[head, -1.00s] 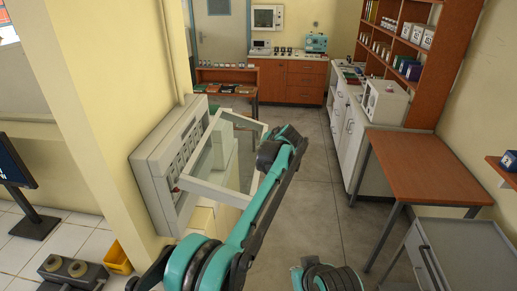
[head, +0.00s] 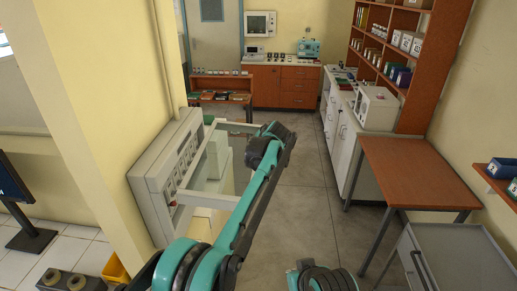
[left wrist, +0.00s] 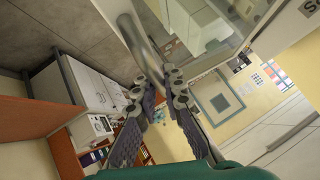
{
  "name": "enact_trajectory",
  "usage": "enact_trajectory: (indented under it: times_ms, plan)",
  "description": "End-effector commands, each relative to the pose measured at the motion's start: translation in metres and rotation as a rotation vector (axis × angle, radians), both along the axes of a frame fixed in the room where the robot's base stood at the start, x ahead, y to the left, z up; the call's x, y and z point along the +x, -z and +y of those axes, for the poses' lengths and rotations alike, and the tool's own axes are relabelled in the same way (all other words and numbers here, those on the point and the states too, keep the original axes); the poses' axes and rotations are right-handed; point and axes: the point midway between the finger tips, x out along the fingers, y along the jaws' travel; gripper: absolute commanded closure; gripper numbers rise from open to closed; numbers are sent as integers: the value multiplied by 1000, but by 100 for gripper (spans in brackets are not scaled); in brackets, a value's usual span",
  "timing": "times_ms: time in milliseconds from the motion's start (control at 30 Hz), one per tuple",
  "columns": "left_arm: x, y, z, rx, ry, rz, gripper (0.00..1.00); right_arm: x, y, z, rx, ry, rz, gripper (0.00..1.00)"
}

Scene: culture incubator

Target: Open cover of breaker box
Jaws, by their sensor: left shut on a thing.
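The breaker box (head: 150,181) is a pale grey panel with a row of switches, mounted on the yellow wall at the left in the head view. Its cover (head: 206,197), a light frame with a clear pane, stands swung out from the box. In the left wrist view, the cover (left wrist: 200,68) is at the upper right, with a grey curved handle (left wrist: 142,48) on it. My left gripper (left wrist: 170,80) is shut on the lower part of this handle. In the head view my left arm hides the fingers. My right gripper is out of view.
An orange-topped table (head: 415,174) and a grey cabinet (head: 455,255) stand at the right. White cabinets line the right side beyond. A yellow bin (head: 116,271) is below the box at lower left. The grey floor (head: 308,185) between is clear.

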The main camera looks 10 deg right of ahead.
Motion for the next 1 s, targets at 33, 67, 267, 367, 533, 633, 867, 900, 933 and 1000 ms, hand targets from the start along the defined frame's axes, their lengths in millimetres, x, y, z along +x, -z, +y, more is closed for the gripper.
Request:
enact_trajectory:
  times_ms: [33, 67, 267, 367, 533, 633, 867, 900, 933, 1000]
  plan:
    - [0, 0, 0, 0, 0, -1, 86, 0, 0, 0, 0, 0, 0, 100]
    - [0, 0, 0, 0, 0, -1, 78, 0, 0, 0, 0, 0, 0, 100]
    - [0, 0, 0, 0, 0, 0, 69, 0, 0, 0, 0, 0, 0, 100]
    - [0, 0, 0, 0, 0, 0, 69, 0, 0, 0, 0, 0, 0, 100]
    - [-9, -8, -1, 0, 2, 0, 69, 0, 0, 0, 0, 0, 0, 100]
    - [-22, -19, -2, 0, 1, 1, 69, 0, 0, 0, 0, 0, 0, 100]
    - [-60, -52, -4, 1, 2, 0, 69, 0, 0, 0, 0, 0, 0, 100]
    - [-66, -57, -4, 0, 2, 0, 69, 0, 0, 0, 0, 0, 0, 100]
    - [-70, -60, -4, 0, 2, 0, 69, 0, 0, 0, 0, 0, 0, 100]
    - [-79, -67, -5, 0, 1, 1, 69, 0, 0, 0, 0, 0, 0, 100]
